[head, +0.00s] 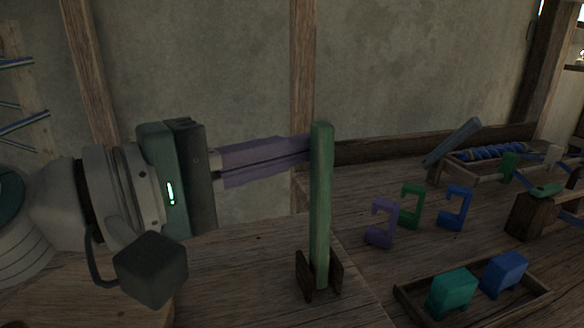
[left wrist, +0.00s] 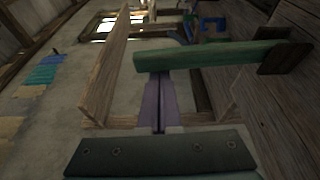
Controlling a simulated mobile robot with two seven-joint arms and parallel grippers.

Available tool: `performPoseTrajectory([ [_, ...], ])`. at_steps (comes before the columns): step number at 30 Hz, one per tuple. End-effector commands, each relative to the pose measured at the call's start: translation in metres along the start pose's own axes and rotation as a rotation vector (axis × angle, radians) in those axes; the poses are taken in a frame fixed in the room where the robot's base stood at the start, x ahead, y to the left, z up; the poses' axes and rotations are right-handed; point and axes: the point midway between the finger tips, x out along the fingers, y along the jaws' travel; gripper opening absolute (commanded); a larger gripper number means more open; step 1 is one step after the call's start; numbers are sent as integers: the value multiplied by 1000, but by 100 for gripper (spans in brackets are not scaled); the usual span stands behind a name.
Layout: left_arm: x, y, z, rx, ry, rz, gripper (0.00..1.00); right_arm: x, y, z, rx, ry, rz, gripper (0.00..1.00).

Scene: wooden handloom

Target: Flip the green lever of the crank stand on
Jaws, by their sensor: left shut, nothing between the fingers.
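The green lever (head: 320,200) stands upright, its foot between the dark cheeks of a small bracket (head: 304,276) on the wooden bench. In the left wrist view the lever (left wrist: 210,55) runs across the picture beyond my fingertips. My left gripper (head: 308,148) comes in from the left, its two purple fingers shut together and empty. The fingertips are at the upper part of the lever, on its left side; whether they touch it I cannot tell. The fingers also show in the left wrist view (left wrist: 160,82). My right gripper is not in view.
Purple (head: 382,222), green (head: 411,206) and blue (head: 456,208) hooked pieces stand right of the lever. A shallow tray (head: 408,302) holds a teal block (head: 452,292) and a blue block (head: 505,272). A wooden block (head: 530,215) stands at far right. Bench left of the bracket is clear.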

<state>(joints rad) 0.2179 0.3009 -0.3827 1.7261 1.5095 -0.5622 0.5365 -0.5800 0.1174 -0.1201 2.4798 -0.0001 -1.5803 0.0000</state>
Motion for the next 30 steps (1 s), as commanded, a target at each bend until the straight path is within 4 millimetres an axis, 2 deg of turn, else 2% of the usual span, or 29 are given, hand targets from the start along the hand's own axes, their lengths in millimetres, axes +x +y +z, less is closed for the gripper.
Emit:
performPoseTrajectory([
  [1,-2,-6,6,43,-1,16,0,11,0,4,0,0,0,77],
  [15,-18,-9,51,390,0,133,0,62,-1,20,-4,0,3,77],
  [21,-21,-10,61,468,0,159,0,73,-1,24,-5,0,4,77],
  [30,-23,-10,67,511,0,173,0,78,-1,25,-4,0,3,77],
])
